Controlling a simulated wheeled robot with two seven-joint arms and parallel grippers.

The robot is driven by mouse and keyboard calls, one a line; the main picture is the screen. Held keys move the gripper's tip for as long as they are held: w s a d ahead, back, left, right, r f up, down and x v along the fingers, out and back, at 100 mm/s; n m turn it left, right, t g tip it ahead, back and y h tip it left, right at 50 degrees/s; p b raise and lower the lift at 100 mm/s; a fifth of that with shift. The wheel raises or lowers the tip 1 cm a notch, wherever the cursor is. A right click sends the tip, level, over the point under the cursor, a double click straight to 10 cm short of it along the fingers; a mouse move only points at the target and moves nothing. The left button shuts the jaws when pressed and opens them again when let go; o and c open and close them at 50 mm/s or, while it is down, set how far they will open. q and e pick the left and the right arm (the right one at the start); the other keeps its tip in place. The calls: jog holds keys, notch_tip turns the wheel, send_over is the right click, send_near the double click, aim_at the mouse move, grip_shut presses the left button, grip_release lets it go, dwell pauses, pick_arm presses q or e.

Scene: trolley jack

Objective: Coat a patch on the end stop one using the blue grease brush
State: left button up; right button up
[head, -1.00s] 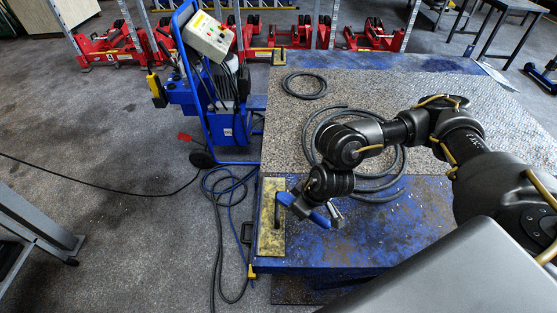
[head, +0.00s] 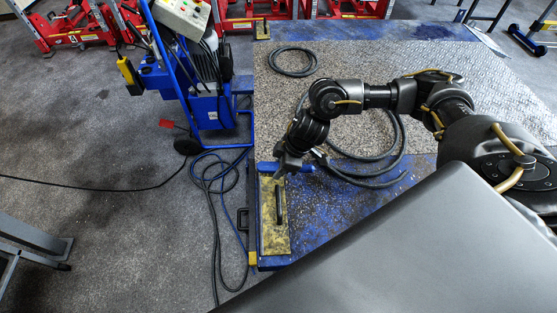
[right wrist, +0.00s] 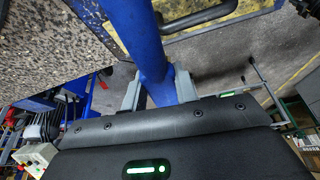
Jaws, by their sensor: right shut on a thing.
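A yellow, worn end stop plate (head: 275,235) with a dark handle lies at the near left corner of the blue platform. A second yellow end stop (head: 262,30) is at the far left corner; no label tells which is one. My right gripper (head: 282,166) is shut on the blue grease brush (head: 267,166), over the far end of the near plate. In the right wrist view the blue brush (right wrist: 147,40) runs between the fingers (right wrist: 157,93), with the yellow plate (right wrist: 215,20) behind. The bristles are hidden, and contact with the plate cannot be told. My left gripper is not in view.
The platform has a speckled grey top (head: 400,65) with a coiled black hose (head: 293,62) and larger loops (head: 385,160) under my right arm. A blue trolley with a control box (head: 183,15) stands left. Cables (head: 215,230) lie on the floor. Red jacks (head: 75,30) line the back.

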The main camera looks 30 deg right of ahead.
aim_at(275, 184)
jog(key=shift+w+d+f+n+g, duration=0.25)
jog(key=shift+w+n, duration=0.2)
jog(key=shift+n, duration=0.45)
jog(key=shift+w+d+f+n+g+y, duration=0.1)
jog(key=shift+w+f+n+g+y, duration=0.2)
jog(key=shift+n, duration=0.4)
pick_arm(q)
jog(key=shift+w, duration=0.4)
pick_arm(e)
jog(key=shift+w+d+f+n+g, duration=0.3)
jog(key=shift+n+g, duration=0.2)
jog(key=shift+n, duration=0.75)
jog(key=shift+w+d+f+n+g, duration=0.1)
jog(key=shift+w+f+n+g, duration=0.25)
jog(key=shift+n, duration=0.95)
jog(key=shift+w+d+f+n+g, duration=0.2)
jog(key=shift+w+n+g, duration=0.3)
jog(key=shift+n, duration=0.75)
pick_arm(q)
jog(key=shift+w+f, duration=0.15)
pick_arm(e)
jog(key=shift+s+f, duration=0.1)
jog(key=shift+s, duration=0.05)
